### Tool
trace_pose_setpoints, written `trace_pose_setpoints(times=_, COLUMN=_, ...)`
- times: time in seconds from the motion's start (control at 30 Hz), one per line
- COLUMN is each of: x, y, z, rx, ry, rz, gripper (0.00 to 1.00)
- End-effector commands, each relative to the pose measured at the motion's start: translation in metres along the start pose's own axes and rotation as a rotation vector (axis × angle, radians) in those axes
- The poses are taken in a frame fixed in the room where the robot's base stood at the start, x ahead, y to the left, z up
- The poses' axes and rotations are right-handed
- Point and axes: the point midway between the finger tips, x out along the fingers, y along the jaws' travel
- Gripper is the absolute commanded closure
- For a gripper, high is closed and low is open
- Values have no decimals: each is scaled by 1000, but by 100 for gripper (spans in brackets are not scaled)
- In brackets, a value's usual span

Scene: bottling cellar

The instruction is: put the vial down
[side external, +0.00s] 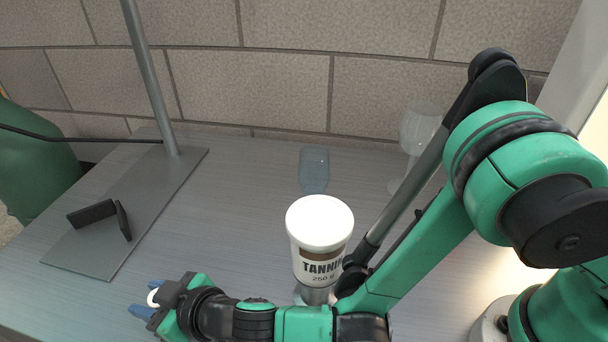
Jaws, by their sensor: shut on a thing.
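My gripper (148,298) is low over the front left of the table, with its blue fingertips pointing left. It is shut on the vial (154,297), of which only a small white round part shows between the fingertips. The rest of the vial is hidden by the fingers or lies below them. I cannot tell whether the vial touches the table.
A white tannin jar (318,243) stands right of my gripper, close to my arm. A bluish glass (314,170) and a clear stemmed glass (418,132) stand behind. A metal stand plate (115,225) bears a black bracket (98,212). The table's middle left (235,215) is clear.

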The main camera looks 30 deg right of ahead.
Motion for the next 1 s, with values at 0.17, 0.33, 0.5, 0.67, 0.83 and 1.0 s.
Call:
trace_pose_setpoints(times=0.17, x=2, y=0, z=3, rx=0, ry=0, rz=0, gripper=100)
trace_pose_setpoints(times=0.33, x=3, y=0, z=6, rx=0, ry=0, rz=0, gripper=100)
trace_pose_setpoints(times=0.5, x=4, y=0, z=9, rx=0, ry=0, rz=0, gripper=100)
trace_pose_setpoints(times=0.67, x=4, y=0, z=10, rx=0, ry=0, rz=0, gripper=38)
trace_pose_setpoints(times=0.83, x=4, y=0, z=10, rx=0, ry=0, rz=0, gripper=29)
trace_pose_setpoints(times=1.0, x=4, y=0, z=10, rx=0, ry=0, rz=0, gripper=29)
